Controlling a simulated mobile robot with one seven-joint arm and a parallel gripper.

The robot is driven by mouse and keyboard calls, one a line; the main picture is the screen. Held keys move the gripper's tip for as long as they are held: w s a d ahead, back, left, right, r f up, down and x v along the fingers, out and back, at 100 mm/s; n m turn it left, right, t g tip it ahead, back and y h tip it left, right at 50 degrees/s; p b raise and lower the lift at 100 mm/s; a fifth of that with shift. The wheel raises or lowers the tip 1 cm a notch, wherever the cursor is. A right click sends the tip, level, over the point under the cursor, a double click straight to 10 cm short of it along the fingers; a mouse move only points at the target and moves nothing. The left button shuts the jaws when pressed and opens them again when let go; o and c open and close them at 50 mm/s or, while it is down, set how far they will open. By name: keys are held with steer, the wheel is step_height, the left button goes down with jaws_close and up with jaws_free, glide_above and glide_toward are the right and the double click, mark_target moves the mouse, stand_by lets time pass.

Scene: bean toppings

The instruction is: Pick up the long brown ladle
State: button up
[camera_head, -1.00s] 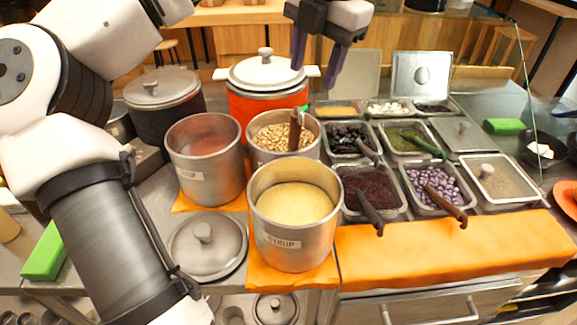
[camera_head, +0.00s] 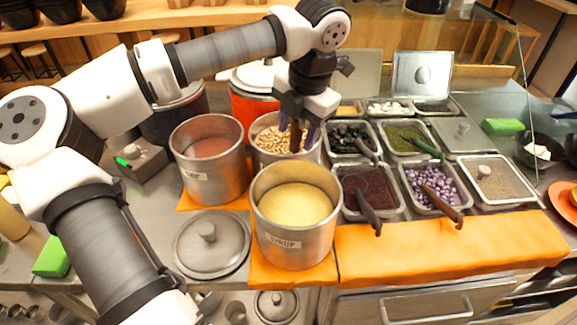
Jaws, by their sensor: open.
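A brown ladle handle (camera_head: 295,139) stands upright out of the metal pot of pale beans (camera_head: 268,140), behind the yellow syrup pot. My gripper (camera_head: 299,126) is open over this pot, pointing down. Its fingers are on either side of the handle, and the handle's upper part is hidden by the gripper. I cannot tell whether a finger touches it. Another brown-handled utensil (camera_head: 447,207) lies in the tray of purple beans at the right, apart from my gripper.
The syrup pot (camera_head: 293,250) stands close in front, and a pot of reddish contents (camera_head: 205,187) is at the left. An orange lidded pot (camera_head: 250,105) is just behind. Topping trays (camera_head: 345,216) with dark-handled utensils crowd the right.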

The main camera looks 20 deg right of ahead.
jaws_close()
stand_by(0.3)
